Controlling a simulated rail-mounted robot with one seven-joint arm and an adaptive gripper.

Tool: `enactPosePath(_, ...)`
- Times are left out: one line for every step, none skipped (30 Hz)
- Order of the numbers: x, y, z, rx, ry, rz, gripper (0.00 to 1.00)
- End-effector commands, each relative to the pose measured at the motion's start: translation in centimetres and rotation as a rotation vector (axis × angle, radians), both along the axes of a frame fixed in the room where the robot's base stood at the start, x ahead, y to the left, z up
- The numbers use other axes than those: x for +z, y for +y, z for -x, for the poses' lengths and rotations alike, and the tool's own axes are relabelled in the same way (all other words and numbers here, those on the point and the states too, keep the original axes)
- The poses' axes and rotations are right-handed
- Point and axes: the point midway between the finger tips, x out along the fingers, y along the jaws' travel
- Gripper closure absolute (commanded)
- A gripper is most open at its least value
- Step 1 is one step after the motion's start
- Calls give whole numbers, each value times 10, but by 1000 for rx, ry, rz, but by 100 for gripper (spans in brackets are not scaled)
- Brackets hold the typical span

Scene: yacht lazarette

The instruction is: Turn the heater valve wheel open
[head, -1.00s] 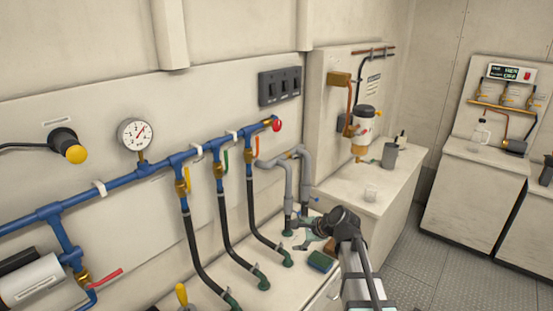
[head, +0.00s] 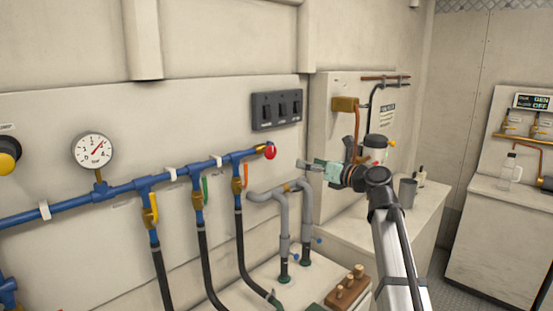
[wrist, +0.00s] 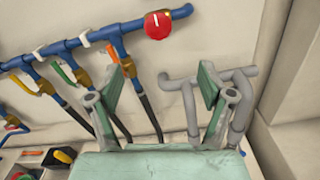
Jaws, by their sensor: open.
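A red round wheel (head: 270,151) sits at the right end of the blue pipe (head: 120,191) on the left wall. In the wrist view the red wheel (wrist: 158,25) faces the camera, top centre, with a white line on it. My gripper (head: 308,167) is just to the right of the wheel in the head view, at about its height, pointing left. In the wrist view my gripper's (wrist: 153,85) green fingers are spread wide and empty. The wheel shows beyond and above the fingertips, apart from them. No label naming the wheel is readable.
Grey pipes (head: 265,197) rise from the bench below the wheel. Yellow, green and orange levers (head: 245,176) hang along the blue pipe. A switch panel (head: 277,109) is above. A wooden peg block (head: 346,290) lies on the bench below. A grey cup (head: 407,190) stands behind my arm.

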Motion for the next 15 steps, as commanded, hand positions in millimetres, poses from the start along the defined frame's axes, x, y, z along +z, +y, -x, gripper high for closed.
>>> enactPosePath(1, 3, -2, 1, 1, -1, 20)
enactPosePath(2, 5, -4, 1, 1, -1, 20)
enactPosePath(2, 8, -7, 1, 1, -1, 20)
enactPosePath(2, 10, -10, 1, 1, -1, 20)
enactPosePath(3, 14, -12, 1, 1, -1, 20)
enactPosePath(3, 19, -16, 2, 1, 0, 20)
enactPosePath(3, 23, -19, 2, 1, 0, 20)
enactPosePath(3, 27, -23, 2, 1, 0, 20)
enactPosePath(4, 32, -28, 2, 1, 0, 20)
enactPosePath(3, 37, -32, 2, 1, 0, 20)
enactPosePath(3, 42, -36, 3, 2, 0, 20)
enactPosePath(3, 48, -41, 3, 2, 0, 20)
enactPosePath(3, 53, -45, 2, 1, 1, 20)
enactPosePath(3, 57, -49, 2, 0, 0, 20)
enactPosePath(3, 64, -54, 3, 1, 1, 20)
